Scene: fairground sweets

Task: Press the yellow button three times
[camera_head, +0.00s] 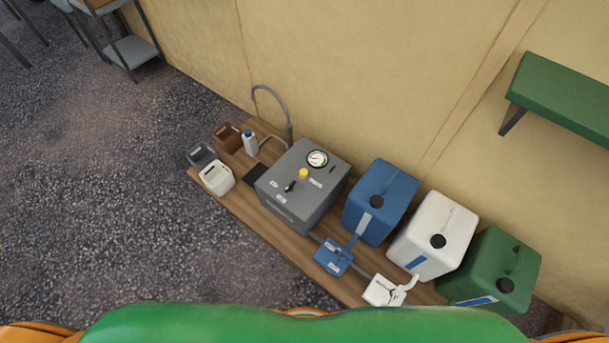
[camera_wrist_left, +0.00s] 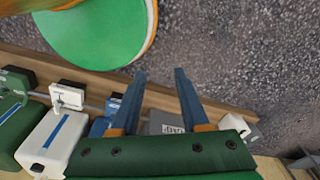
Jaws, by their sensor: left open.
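The yellow button (camera_head: 303,174) is a small round knob on the top of a grey box (camera_head: 285,206), in the middle of the head view. A round dial (camera_head: 317,159) and a small black lever (camera_head: 290,186) sit beside it on the same face. My left gripper (camera_wrist_left: 160,74) shows only in the left wrist view, with its two blue fingers apart and nothing between them. Part of the grey box (camera_wrist_left: 165,122) shows behind the fingers there; the yellow button is not visible in that view. My right gripper is in neither view.
The wooden board (camera_head: 262,228) stands by a tan wall. A blue canister (camera_head: 395,190), a white canister (camera_head: 452,222) and a green canister (camera_head: 518,262) stand right of the grey box. Small containers, a bottle (camera_head: 250,143) and a curved tap (camera_head: 284,103) are left and behind. Gravel lies in front.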

